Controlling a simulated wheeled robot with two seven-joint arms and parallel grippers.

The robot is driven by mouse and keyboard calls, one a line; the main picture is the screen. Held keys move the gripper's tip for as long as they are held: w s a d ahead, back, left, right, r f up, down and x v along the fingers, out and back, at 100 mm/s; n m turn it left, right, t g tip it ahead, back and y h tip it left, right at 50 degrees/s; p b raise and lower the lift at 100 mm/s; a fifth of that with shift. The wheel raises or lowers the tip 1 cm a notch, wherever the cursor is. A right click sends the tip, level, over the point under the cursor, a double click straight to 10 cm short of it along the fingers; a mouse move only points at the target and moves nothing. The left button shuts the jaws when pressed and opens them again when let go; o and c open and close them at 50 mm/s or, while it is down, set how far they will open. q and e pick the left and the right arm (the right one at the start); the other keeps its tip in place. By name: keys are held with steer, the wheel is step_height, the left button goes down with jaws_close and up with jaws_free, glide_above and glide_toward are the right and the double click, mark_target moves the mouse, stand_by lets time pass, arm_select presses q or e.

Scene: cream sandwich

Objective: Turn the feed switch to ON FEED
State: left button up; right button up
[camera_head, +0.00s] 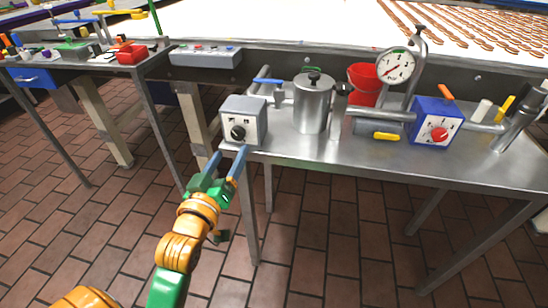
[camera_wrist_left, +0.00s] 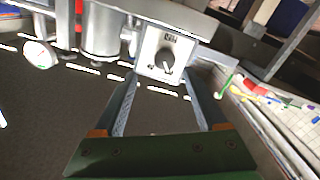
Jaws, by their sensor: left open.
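The feed switch is a light grey box (camera_head: 244,118) at the front left corner of the steel table. Its black knob (camera_head: 238,132) is on the front face, with small dark labels above it. In the left wrist view the knob (camera_wrist_left: 165,60) shows ahead, between and beyond the two fingers. The labels are too small to read with certainty. My left gripper (camera_head: 228,160) is open and empty, just in front of and below the switch box, its blue-grey fingers pointing at it. In the left wrist view the gripper (camera_wrist_left: 165,92) has its fingers wide apart. My right gripper is not in view.
The steel table (camera_head: 330,158) also bears a metal canister (camera_head: 313,103), a red bucket (camera_head: 364,84), a round gauge (camera_head: 395,66) and a blue box with a red knob (camera_head: 434,124). A grey button box (camera_head: 206,57) is behind left. Open floor lies in front.

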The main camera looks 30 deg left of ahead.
mark_target(236, 135)
arm_select(q)
steer(key=w+a+b, duration=0.1)
steer(key=b, duration=0.1)
steer(key=w+b, duration=0.1)
steer(key=b, duration=0.2)
steer(key=shift+a+f, duration=0.35)
steer(key=shift+f, duration=0.05)
steer(key=w, duration=0.2)
steer(key=w+r, duration=0.1)
steer(key=w, duration=0.1)
steer(key=shift+a+p, duration=0.4)
steer(key=shift+w, duration=0.3)
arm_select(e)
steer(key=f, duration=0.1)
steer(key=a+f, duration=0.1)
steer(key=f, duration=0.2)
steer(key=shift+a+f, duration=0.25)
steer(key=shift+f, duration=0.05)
arm_select(q)
jaws_close()
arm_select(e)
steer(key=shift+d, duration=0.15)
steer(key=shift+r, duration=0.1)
